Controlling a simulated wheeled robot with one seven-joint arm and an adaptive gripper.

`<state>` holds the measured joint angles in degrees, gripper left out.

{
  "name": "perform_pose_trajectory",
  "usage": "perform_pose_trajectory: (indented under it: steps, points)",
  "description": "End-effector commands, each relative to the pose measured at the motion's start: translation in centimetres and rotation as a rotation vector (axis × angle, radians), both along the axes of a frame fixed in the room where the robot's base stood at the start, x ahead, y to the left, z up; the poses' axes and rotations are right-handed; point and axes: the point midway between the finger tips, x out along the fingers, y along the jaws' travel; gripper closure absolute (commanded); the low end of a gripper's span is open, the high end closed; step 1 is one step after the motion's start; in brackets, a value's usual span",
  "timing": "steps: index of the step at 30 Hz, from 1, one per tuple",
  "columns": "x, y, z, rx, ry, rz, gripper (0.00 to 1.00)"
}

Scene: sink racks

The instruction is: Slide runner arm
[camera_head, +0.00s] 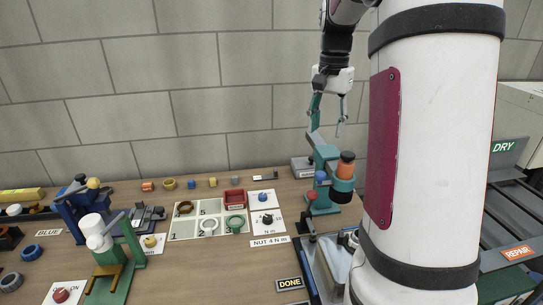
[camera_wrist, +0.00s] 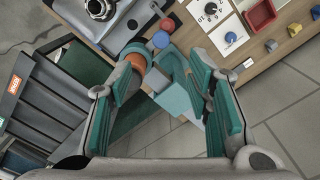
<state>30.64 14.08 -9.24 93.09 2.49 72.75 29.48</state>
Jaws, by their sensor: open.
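A teal bench device (camera_head: 325,170) stands at the right end of the wooden bench. It carries an orange-and-black cylinder (camera_head: 345,168), a blue knob (camera_head: 320,176) and a red knob (camera_head: 312,195). No part is clearly identifiable as the runner arm. My gripper (camera_head: 328,128) is open and empty, pointing down above and behind this device. In the wrist view, the teal fingers of my gripper (camera_wrist: 163,75) are spread, with the device's teal body (camera_wrist: 172,66), orange cylinder (camera_wrist: 136,61) and blue knob (camera_wrist: 161,39) showing between and beyond them. Contact cannot be told.
A green stand (camera_head: 130,258) with a white cylinder and a blue device (camera_head: 72,215) stand at the left. A numbered tray (camera_head: 180,232) and a red bin (camera_head: 234,196) lie mid-bench. Dark racks (camera_head: 505,215) stand at the right. My white column hides part of the bench.

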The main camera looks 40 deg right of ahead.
Motion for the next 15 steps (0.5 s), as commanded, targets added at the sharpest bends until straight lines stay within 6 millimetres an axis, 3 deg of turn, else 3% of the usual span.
perform_pose_trajectory:
  steps: [7,15]
  points:
    - [-0.1,-0.7,-1.7,0.004,0.008,-0.020,0.54]
    - [-0.2,-0.6,-6.8,0.005,0.009,-0.018,0.54]
